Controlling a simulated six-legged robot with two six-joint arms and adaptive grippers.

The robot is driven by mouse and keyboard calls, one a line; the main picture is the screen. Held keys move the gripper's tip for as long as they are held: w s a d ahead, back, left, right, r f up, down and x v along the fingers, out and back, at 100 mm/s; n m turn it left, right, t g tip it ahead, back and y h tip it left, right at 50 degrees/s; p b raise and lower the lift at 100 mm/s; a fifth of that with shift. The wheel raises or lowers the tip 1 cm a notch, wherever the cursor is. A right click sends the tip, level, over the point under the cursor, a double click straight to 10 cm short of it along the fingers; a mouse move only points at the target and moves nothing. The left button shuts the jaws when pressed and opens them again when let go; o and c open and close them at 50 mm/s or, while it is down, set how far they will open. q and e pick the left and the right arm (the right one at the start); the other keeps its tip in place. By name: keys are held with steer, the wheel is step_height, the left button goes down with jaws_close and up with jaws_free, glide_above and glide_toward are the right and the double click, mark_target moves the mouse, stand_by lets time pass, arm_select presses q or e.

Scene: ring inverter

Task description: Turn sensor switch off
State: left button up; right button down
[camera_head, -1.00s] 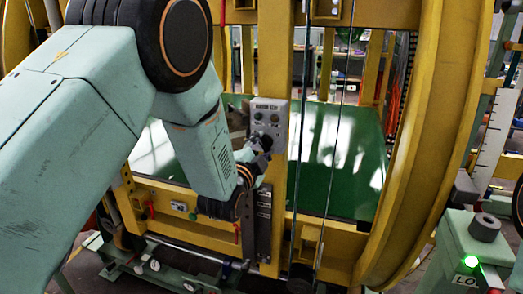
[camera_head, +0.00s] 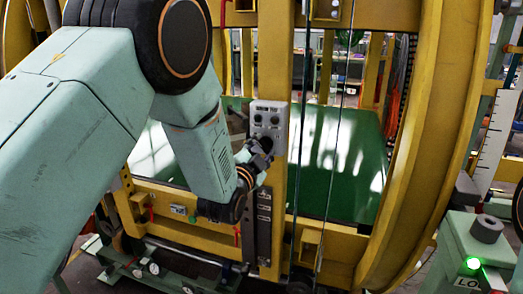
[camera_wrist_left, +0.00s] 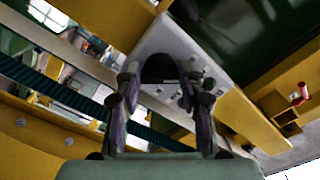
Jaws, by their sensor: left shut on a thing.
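A grey control panel (camera_head: 270,113) with a label strip and several small round buttons is fixed on a yellow upright post. My left gripper (camera_head: 260,154) is at the panel's lower part, just below the buttons. In the left wrist view, a dark rounded knob (camera_wrist_left: 158,68) stands out from the grey panel (camera_wrist_left: 188,48), between the fingertips of my left gripper (camera_wrist_left: 158,84). The gripper is shut on this knob, which looks like the switch. My right gripper is not in view.
A large yellow ring frame (camera_head: 415,165) curves on the right. Thin vertical cables (camera_head: 334,150) hang just right of the post. A green surface (camera_head: 335,180) lies behind.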

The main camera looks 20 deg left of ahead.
arm_select(q)
steer(key=o, duration=1.2)
steer(key=shift+w+a+f, duration=0.1)
steer(key=shift+a, duration=0.05)
steer(key=shift+c, duration=0.2)
steer(key=shift+s, duration=0.35)
steer(key=s, duration=1.1)
steer(key=shift+s+a, duration=0.15)
steer(key=shift+s, duration=0.05)
